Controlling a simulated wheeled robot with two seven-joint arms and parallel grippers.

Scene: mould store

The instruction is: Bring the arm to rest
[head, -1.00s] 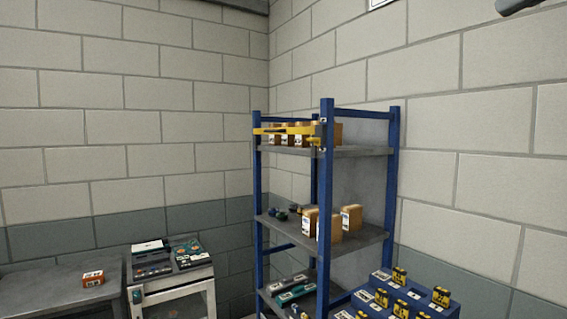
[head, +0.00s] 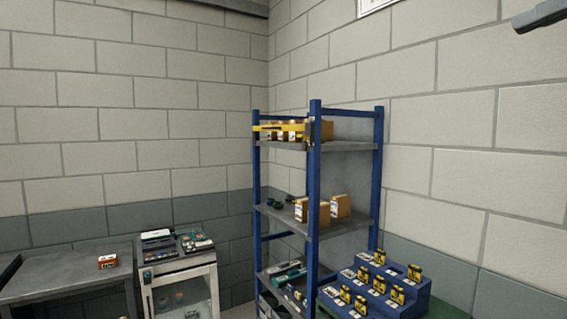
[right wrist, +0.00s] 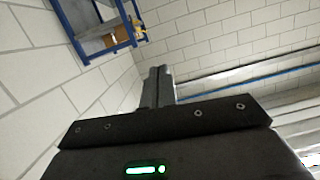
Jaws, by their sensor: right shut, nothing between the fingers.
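My right gripper (head: 522,24) shows only as a dark grey finger end at the top right corner of the head view, high in front of the block wall and apart from everything. In the right wrist view its two fingers (right wrist: 159,72) lie together, shut, with nothing held. The rest of my right arm is outside the head view. My left gripper is in neither view.
A blue shelving rack (head: 314,200) holds boxes and small parts. A stepped blue stand (head: 425,290) carries several yellow-black items. A white cabinet (head: 182,272) and a grey table (head: 60,287) with an orange box (head: 107,262) stand left. The air around the gripper is clear.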

